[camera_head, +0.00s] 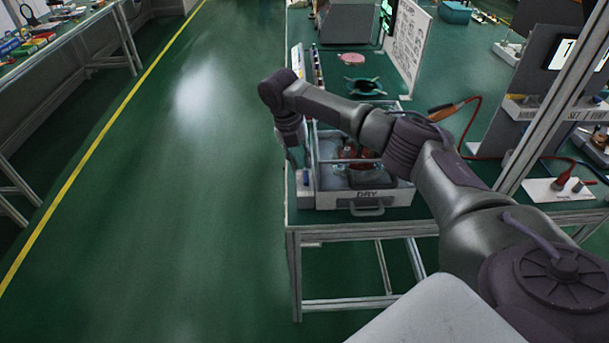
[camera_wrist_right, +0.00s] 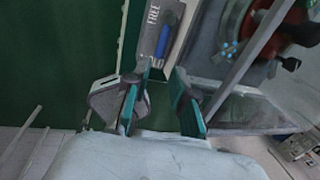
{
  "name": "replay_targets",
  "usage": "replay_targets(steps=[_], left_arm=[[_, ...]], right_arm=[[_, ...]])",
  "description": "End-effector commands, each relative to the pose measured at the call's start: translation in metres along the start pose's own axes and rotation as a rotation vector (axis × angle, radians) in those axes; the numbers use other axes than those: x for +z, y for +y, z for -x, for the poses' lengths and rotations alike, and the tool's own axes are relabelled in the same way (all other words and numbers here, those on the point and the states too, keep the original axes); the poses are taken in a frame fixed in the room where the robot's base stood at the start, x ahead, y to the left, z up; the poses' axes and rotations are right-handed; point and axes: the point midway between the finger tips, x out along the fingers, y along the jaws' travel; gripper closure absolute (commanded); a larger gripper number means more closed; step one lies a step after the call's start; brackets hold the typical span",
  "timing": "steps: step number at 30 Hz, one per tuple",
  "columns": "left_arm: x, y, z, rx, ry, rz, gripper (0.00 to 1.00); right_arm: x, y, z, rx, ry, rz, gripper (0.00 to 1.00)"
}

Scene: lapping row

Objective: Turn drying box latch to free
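The drying box (camera_head: 340,201), a pale box marked DRY with a front handle, stands at the near end of the green bench. In the right wrist view, a grey latch plate marked FREE (camera_wrist_right: 152,14) carries a blue latch lever (camera_wrist_right: 167,34). My right gripper (camera_head: 299,160) hangs at the box's left side in the head view. In the right wrist view, the gripper (camera_wrist_right: 162,70) has its teal fingers apart, with nothing held between them. The lever lies just beyond the fingertips, its lower end close to the left finger; contact cannot be told. My left gripper is not in view.
Red items (camera_head: 347,153) lie inside the box, partly hidden by my right arm. A dark green round part (camera_head: 364,86) and a pink disc (camera_head: 352,58) sit behind it. A white panel (camera_head: 408,45) stands at the back. The floor to the left is clear.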

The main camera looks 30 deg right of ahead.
Motion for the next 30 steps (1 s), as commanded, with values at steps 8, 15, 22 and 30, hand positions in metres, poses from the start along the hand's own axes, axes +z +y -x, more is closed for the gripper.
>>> replay_targets(steps=[8,15,22,30], left_arm=[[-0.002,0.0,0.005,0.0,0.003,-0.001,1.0],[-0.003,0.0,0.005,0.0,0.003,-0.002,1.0],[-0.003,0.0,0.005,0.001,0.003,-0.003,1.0],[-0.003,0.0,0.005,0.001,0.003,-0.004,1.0]], right_arm=[[-0.001,0.0,-0.049,-0.001,0.001,0.0,0.75],[0.0,0.001,-0.065,0.001,-0.001,0.0,0.75],[0.0,0.001,-0.065,0.001,-0.002,0.0,0.75],[0.0,0.001,-0.065,0.001,-0.002,0.0,1.0]])
